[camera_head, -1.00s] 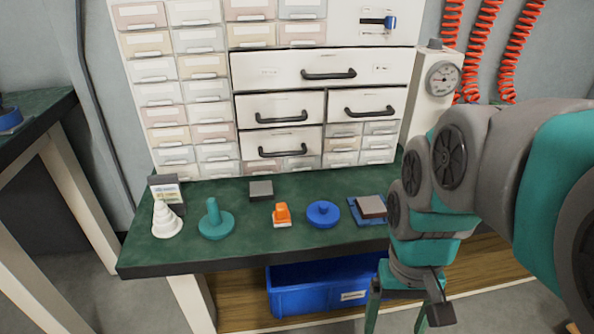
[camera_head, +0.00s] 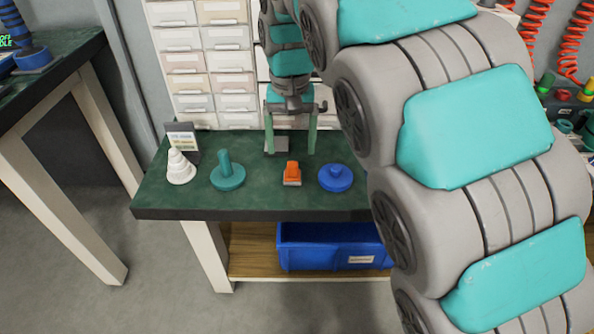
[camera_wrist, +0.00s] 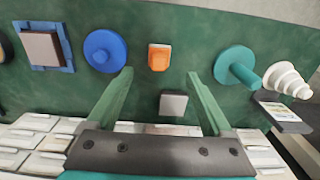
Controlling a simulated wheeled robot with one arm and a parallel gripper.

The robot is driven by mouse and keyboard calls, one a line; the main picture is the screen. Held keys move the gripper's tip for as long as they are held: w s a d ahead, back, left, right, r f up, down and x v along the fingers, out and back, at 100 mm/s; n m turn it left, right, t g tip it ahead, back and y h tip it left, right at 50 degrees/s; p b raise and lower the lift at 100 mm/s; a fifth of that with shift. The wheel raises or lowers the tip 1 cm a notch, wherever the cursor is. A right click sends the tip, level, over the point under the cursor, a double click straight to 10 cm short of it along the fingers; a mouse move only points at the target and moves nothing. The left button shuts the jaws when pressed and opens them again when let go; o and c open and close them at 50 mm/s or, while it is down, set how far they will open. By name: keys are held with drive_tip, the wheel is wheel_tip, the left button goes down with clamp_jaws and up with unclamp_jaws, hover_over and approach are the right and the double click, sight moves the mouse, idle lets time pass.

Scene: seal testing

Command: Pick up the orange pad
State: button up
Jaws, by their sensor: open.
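The orange pad (camera_head: 291,172) stands on the green bench top between the teal knobbed disc and the blue disc. In the wrist view the orange pad (camera_wrist: 159,56) lies just beyond the fingertips, roughly centred between their lines. It has a pale edge at one end. My gripper (camera_head: 290,150) is open and empty, pointing down over the back of the bench behind the pad. In the wrist view my gripper (camera_wrist: 160,75) shows both green fingers spread, with a grey block (camera_wrist: 173,104) in the gap below. I cannot tell the fingertip height exactly.
The teal disc (camera_head: 228,178) and white stepped cone (camera_head: 180,168) stand left of the pad; the blue disc (camera_head: 335,177) is close on its right. A drawer cabinet (camera_head: 215,62) rises behind. A square pad on a blue mat (camera_wrist: 66,55) shows in the wrist view.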

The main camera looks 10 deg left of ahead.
sight(293, 164)
drive_tip(key=shift+d+f+p, duration=0.1)
drive_tip(key=shift+f+p, duration=0.3)
drive_tip(key=shift+f, duration=3.35)
clamp_jaws()
